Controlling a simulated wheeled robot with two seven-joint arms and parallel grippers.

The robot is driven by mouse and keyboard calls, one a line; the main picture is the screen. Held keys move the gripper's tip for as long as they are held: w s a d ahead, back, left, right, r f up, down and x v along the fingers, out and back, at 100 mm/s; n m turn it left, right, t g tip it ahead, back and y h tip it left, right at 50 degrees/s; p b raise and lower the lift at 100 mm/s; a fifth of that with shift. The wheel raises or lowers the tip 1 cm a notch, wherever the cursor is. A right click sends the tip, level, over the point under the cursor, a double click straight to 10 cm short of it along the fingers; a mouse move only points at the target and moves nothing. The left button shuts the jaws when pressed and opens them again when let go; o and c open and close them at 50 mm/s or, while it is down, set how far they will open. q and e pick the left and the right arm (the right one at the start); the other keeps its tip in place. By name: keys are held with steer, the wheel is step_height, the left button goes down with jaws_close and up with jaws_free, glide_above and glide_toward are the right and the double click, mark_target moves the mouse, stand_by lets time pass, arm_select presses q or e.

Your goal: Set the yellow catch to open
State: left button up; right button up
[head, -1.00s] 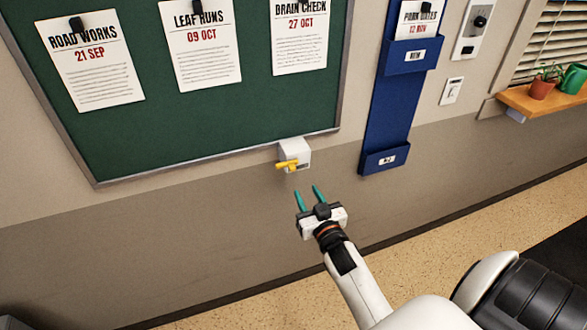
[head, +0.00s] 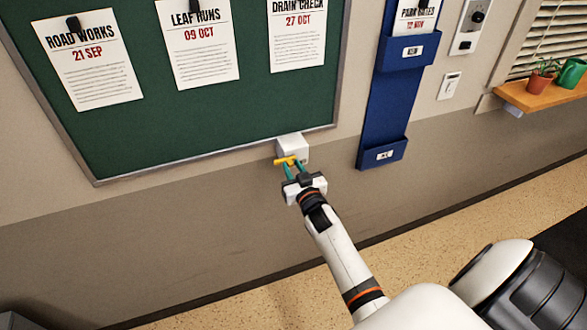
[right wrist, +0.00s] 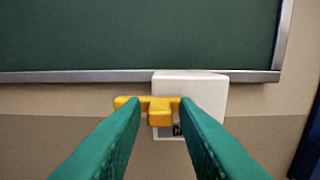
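The yellow catch (head: 284,160) is on a small white box (head: 293,146) at the lower edge of the green board. In the right wrist view the catch (right wrist: 127,102) lies level, its bar reaching left past the box's edge. Its block-like middle stands before the white box (right wrist: 190,84), partly covering dark lettering. My right gripper (head: 292,167) is at the catch. In the right wrist view its teal fingers (right wrist: 160,112) are apart, one on each side of the middle block, with small gaps visible. The fingers hide parts of the bar; contact cannot be told. My left gripper is out of view.
The green board (head: 200,110) carries several clipped notices above the catch. A blue wall rack (head: 380,110) hangs to the right, with a light switch (head: 450,85) and a wooden shelf (head: 550,95) with pots beyond. The wall below the board is bare.

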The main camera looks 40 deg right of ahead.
jaws_close()
steer(key=shift+s+d, duration=0.25)
steer(key=shift+d, duration=0.65)
steer(key=shift+s+d, duration=0.2)
steer(key=shift+d, duration=0.65)
steer(key=shift+o, duration=0.7)
jaws_free()
steer(key=shift+o, duration=1)
steer(key=shift+d, duration=0.15)
